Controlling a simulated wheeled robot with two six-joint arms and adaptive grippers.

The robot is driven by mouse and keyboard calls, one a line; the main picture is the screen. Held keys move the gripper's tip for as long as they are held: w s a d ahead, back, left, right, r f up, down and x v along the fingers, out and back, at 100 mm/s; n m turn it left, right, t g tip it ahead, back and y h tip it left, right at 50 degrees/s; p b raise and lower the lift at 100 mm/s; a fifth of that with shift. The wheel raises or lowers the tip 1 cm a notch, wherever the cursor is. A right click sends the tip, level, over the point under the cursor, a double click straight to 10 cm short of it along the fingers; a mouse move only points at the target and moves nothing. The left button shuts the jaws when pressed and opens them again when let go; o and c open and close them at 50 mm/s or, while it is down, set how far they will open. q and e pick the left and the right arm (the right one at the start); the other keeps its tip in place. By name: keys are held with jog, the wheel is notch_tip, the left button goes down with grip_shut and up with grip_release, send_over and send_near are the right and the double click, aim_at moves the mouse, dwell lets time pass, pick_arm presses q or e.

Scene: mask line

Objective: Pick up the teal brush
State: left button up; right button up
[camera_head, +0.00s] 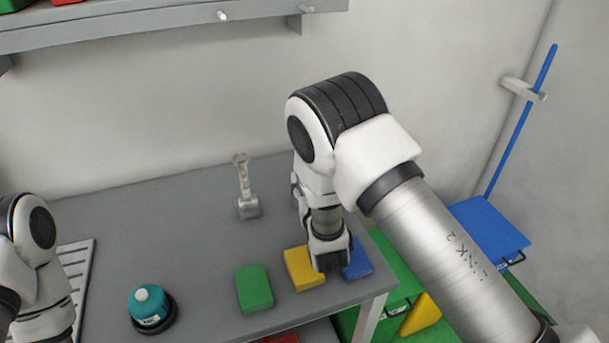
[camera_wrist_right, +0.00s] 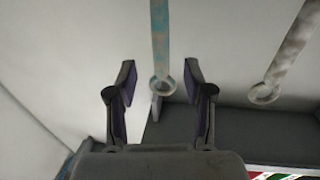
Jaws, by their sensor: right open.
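In the right wrist view a worn, grey-teal handle with a ring end (camera_wrist_right: 159,45), which I take for the teal brush, lies in line with the gap between the fingers of my right gripper (camera_wrist_right: 158,72). The gripper is open, with a finger on each side; I cannot tell how far beyond the fingertips the handle is. The brush's head is outside this view. In the head view my right arm hides the brush, and the gripper's fingers cannot be made out. Only part of my left arm shows at the left edge; its gripper is out of view.
A similar pale grey brush (camera_head: 247,207) stands on the grey table (camera_head: 195,235), its handle (camera_wrist_right: 290,50) right of the teal one. Green (camera_head: 254,289), yellow (camera_head: 299,268) and blue (camera_head: 357,262) blocks lie near the front. A teal dome (camera_head: 147,308) stands front left. A shelf (camera_head: 150,35) overhangs.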

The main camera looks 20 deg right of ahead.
jog(key=w, duration=0.2)
jog(key=w+p, duration=0.1)
jog(key=w, duration=0.3)
jog(key=shift+d+r+p, duration=0.2)
jog(key=shift+d+p, duration=0.1)
jog(key=shift+p, duration=0.05)
jog(key=shift+w+d+f, duration=0.1)
jog(key=shift+w+f, duration=0.1)
jog(key=shift+s+r, duration=0.15)
grip_shut()
